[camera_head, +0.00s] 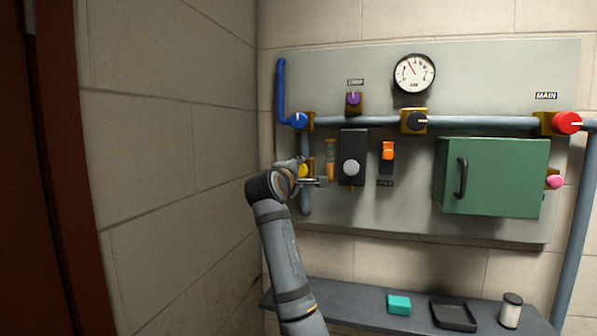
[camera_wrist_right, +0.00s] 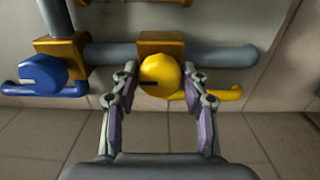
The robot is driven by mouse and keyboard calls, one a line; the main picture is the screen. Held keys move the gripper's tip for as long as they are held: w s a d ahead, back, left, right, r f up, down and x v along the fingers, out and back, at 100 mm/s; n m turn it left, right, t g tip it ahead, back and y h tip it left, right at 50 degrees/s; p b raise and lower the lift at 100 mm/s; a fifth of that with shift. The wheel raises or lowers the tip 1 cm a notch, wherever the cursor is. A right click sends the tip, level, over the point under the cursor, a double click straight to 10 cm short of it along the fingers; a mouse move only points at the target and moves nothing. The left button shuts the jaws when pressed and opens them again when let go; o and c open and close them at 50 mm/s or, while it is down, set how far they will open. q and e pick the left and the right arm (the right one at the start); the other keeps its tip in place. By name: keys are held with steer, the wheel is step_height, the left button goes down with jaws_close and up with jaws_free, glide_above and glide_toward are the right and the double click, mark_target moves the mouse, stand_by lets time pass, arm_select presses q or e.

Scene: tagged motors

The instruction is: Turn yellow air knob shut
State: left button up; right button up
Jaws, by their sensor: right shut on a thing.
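The yellow air knob (camera_wrist_right: 158,70) sits on a brass-coloured valve block (camera_wrist_right: 175,40) on a grey pipe. It is between the two fingers of my right gripper (camera_wrist_right: 162,92), which is shut on it. In the head view the yellow knob (camera_head: 303,170) is partly hidden by my right gripper (camera_head: 304,178), at the lower left of the panel. My left gripper is not in view.
A blue knob (camera_head: 299,120) sits just above, with a blue pipe (camera_head: 281,85). A black box (camera_head: 352,145) and an orange switch (camera_head: 388,151) are to the right. A green cabinet (camera_head: 510,175) and red knob (camera_head: 567,123) are farther right. A wall stands close on the left.

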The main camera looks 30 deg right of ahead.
stand_by(0.4)
steer(key=o, duration=1.1)
steer(key=shift+o, duration=0.2)
steer(key=v, duration=1.2)
steer(key=shift+w, duration=0.1)
